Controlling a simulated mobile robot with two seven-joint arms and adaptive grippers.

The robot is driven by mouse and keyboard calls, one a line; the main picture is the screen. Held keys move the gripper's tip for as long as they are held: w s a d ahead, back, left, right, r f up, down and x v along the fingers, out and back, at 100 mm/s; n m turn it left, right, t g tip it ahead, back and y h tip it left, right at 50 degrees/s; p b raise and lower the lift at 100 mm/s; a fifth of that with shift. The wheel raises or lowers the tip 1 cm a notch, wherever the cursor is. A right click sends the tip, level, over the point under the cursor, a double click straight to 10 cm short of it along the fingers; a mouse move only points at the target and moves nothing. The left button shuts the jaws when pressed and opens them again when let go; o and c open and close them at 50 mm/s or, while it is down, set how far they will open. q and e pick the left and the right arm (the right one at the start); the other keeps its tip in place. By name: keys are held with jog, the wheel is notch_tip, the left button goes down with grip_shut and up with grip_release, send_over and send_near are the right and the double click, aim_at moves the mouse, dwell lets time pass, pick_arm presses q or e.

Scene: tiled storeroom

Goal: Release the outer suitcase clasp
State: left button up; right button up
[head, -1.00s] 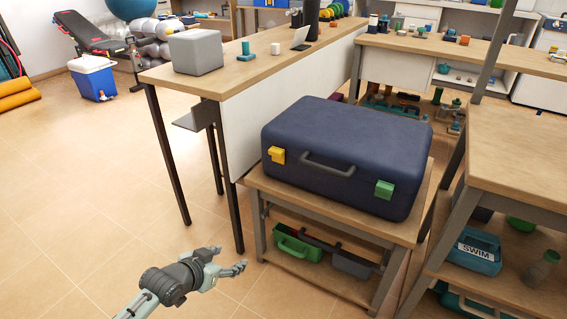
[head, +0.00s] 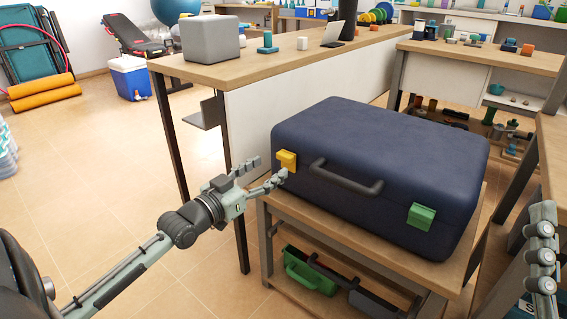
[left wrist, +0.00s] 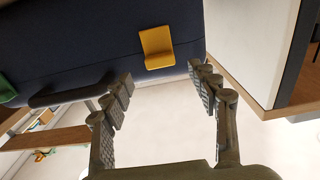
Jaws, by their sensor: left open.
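The dark blue suitcase (head: 385,150) lies flat and closed on a low wooden stand. Its front has a yellow clasp (head: 287,160) on the left, a dark handle (head: 345,178) between, and a green clasp (head: 421,215) on the right. My left gripper (head: 267,172) is open and empty, just left of the yellow clasp. In the left wrist view the yellow clasp (left wrist: 157,46) lies beyond and between the spread fingers (left wrist: 161,82), with a gap visible. Part of my right gripper (head: 541,258) shows at the right edge; its opening is unclear.
A wooden counter (head: 285,57) with a grey box (head: 209,39) stands behind and left of the suitcase. The low stand (head: 470,245) holds a green container (head: 311,274) on its lower shelf. Another table (head: 552,150) stands at the right. The tiled floor at left is open.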

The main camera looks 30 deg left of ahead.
aim_at(282, 159)
pick_arm(q)
jog(key=shift+w+d+b, duration=0.15)
jog(key=shift+w, duration=1.25)
jog(key=shift+w+d+b, duration=0.1)
jog(key=shift+w+b, duration=0.05)
jog(key=shift+w, duration=1.2)
pick_arm(e)
jog(key=shift+s+d+r+t, duration=0.3)
jog(key=shift+s+r+t, duration=0.2)
jog(key=shift+t, duration=0.1)
pick_arm(q)
jog(key=shift+c, duration=0.4)
